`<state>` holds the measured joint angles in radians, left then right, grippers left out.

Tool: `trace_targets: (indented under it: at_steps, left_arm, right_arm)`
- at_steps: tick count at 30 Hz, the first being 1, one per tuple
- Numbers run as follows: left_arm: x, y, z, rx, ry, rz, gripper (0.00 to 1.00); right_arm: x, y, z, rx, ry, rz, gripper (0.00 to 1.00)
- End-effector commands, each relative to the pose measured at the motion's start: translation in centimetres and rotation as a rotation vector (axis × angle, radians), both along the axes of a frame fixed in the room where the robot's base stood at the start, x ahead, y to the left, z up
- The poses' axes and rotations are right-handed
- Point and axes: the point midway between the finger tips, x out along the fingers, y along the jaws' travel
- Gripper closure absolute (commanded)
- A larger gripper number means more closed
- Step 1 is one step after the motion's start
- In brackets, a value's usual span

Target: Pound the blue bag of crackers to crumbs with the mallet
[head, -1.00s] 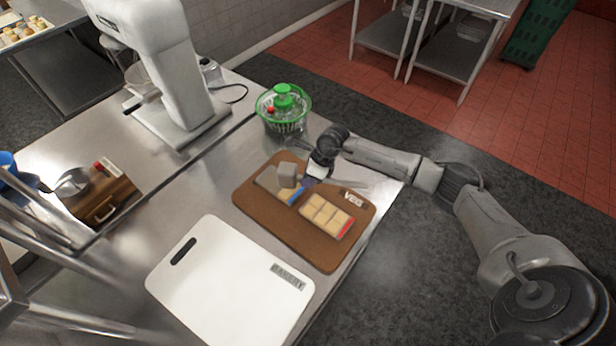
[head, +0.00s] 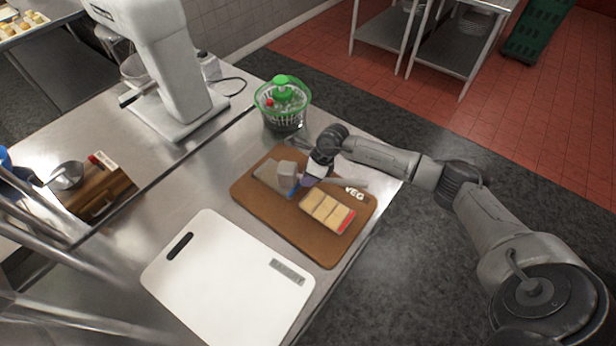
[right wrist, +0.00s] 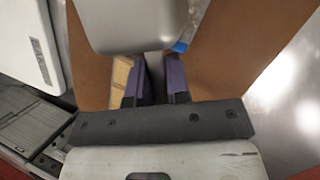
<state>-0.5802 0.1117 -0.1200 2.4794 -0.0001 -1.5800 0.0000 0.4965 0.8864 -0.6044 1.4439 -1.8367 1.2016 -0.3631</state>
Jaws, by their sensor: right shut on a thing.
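My right gripper (head: 313,174) is shut on the handle of a mallet with a grey block head (head: 287,171). The mallet head also shows large at the top of the right wrist view (right wrist: 140,20), in front of the fingers (right wrist: 157,82). The blue bag of crackers (head: 267,178) lies flat on the brown VEG board (head: 300,238). The mallet head is over its right part and hides some of it. I cannot tell whether they touch. The visible contents look greyish; their state is too small to tell. My left gripper is not in view.
A red-edged bag of whole crackers (head: 327,212) lies on the same board, close to the right gripper. A white cutting board (head: 225,280) is in front. A green-lidded salad spinner (head: 283,103) stands behind, and a white mixer (head: 170,70) at the back left.

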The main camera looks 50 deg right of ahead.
Motion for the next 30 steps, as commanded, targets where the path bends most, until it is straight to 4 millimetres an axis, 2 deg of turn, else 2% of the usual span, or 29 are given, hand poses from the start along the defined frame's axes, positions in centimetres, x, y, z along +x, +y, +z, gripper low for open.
trace_targets:
  at_steps: [5,16,30]
  left_arm:
    - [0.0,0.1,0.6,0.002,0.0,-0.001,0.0]
    - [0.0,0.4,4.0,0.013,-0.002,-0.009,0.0]
    - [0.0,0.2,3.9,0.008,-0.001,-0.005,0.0]
  right_arm:
    - [0.1,0.0,0.9,0.0,-0.002,0.0,1.0]
    - [0.0,0.0,5.9,0.0,-0.002,0.0,1.0]
    - [0.1,0.0,6.1,0.001,-0.002,0.001,1.0]
